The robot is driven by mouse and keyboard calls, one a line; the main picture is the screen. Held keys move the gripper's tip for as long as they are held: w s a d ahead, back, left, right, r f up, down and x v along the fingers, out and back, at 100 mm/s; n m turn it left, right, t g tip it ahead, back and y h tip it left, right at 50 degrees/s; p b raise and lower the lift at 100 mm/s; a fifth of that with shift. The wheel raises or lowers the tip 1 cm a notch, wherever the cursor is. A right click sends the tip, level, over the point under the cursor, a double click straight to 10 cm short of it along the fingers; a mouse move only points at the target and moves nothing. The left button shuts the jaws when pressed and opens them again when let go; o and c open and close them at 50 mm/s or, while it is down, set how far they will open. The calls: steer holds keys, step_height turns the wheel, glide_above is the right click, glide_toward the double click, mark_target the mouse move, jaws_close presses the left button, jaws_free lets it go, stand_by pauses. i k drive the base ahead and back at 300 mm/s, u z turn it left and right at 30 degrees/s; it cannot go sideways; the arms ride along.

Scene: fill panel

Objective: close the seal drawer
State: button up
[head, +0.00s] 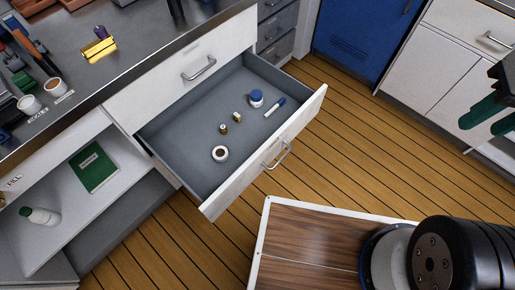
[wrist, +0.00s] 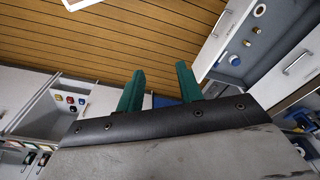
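The open drawer (head: 185,120) hangs far out of the white cabinet under the counter, with a grey inside and a white front. Its bar handle (head: 277,153) faces the floor side. The drawer also shows at the upper right of the wrist view (wrist: 243,38). My gripper (head: 480,125) is at the far right, well apart from the drawer. Its green fingers stand apart with nothing between them in the wrist view (wrist: 160,70).
A shut drawer front (head: 180,75) with a handle is above the open one. An open shelf (head: 60,215) at left holds a green book (head: 94,167) and a bottle (head: 40,216). A blue cabinet (head: 360,35) stands behind. Wooden floor (head: 345,135) is clear before the drawer.

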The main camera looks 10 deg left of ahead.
mark_target(183, 137)
steer(key=u, duration=0.45)
steer(key=i, duration=0.4)
steer(key=z, duration=0.5)
steer(key=k, duration=0.7)
steer(key=u, duration=0.85)
